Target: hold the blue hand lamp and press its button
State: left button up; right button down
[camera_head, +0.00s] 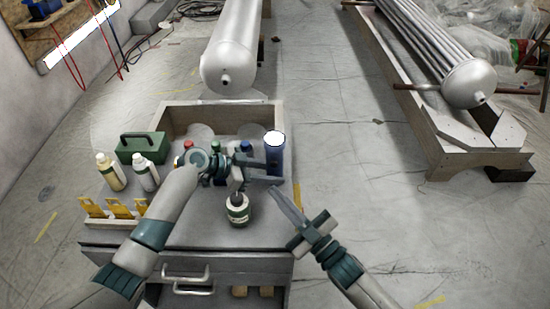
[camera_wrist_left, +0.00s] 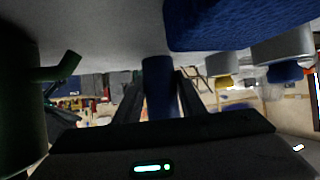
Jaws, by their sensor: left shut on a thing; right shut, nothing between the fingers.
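The blue hand lamp (camera_head: 275,160) is upright at the right end of the bench, with a bright white round top. My left gripper (camera_head: 262,171) reaches it from the left and is shut on it. In the left wrist view a dark blue cylinder (camera_wrist_left: 160,88) is between the fingers. I cannot make out the lamp's button. My right gripper (camera_head: 277,192) is shut and empty, its fingertips just below and in front of the lamp, apart from it as far as I can tell.
The grey bench top (camera_head: 185,228) holds a green-labelled bottle (camera_head: 238,209) in front, a green toolbox (camera_head: 142,147), two pale bottles (camera_head: 145,173) and yellow pieces (camera_head: 120,208) at left. Red- and blue-capped containers stand behind my left gripper.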

pick_arm(q)
jog(key=o, duration=1.1)
jog(key=shift+o, duration=0.2)
jog(key=v, duration=1.2)
jog(key=shift+f, duration=0.1)
